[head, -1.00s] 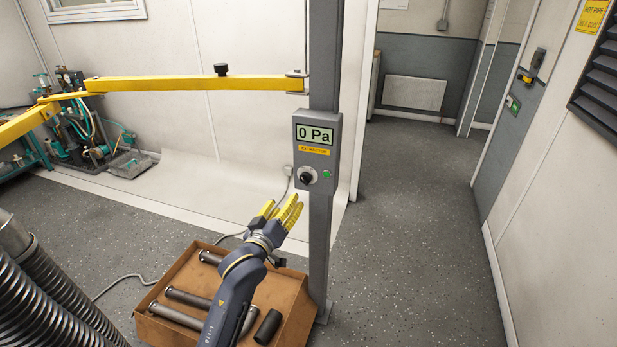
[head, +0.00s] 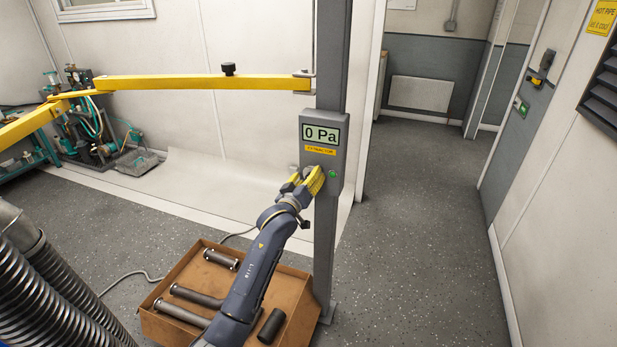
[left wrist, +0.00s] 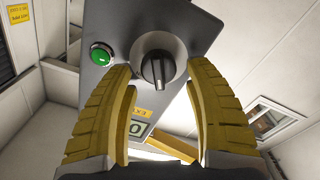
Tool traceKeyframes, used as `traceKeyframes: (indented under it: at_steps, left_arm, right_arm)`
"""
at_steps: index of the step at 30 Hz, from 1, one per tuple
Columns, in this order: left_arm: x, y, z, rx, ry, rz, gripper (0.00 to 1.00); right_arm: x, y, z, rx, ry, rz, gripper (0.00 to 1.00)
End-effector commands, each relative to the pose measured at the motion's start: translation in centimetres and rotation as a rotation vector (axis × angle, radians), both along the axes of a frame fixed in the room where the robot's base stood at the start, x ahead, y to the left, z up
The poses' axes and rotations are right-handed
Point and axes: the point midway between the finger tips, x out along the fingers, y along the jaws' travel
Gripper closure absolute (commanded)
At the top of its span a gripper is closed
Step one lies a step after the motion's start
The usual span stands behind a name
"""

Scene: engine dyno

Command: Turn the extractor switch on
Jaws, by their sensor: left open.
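The extractor control box (head: 323,135) is grey, mounted on a post, with a display reading 0 Pa and a yellow label. Its rotary switch (left wrist: 158,62) is a dark knob with a pale pointer line, on a silver base. In the head view my gripper mostly hides the switch. A green button (left wrist: 102,54) sits beside the switch; it also shows in the head view (head: 333,174). My left gripper (head: 311,178) is at the lower part of the box, its yellow fingers (left wrist: 160,82) open on either side of the knob. Contact cannot be told. My right gripper is not in view.
A yellow jointed boom (head: 200,83) crosses to the post (head: 327,240) above. Ribbed hoses (head: 55,295) fill the lower left. The floor right of the post is clear.

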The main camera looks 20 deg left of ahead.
Motion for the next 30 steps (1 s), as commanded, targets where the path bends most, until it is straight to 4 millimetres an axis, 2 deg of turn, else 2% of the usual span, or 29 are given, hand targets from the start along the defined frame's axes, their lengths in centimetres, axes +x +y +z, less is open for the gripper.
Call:
traceKeyframes:
  at_steps: [14,27,30]
  left_arm:
    - [0.52,-0.03,0.06,0.000,-0.001,0.000,0.47]
    - [0.50,-0.02,0.05,0.000,-0.001,0.001,0.97]
    - [0.50,-0.02,0.06,0.000,-0.001,0.001,0.97]
  right_arm:
    - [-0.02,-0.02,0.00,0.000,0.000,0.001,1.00]
    - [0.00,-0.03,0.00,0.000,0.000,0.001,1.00]
    - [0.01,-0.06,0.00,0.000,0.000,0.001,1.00]
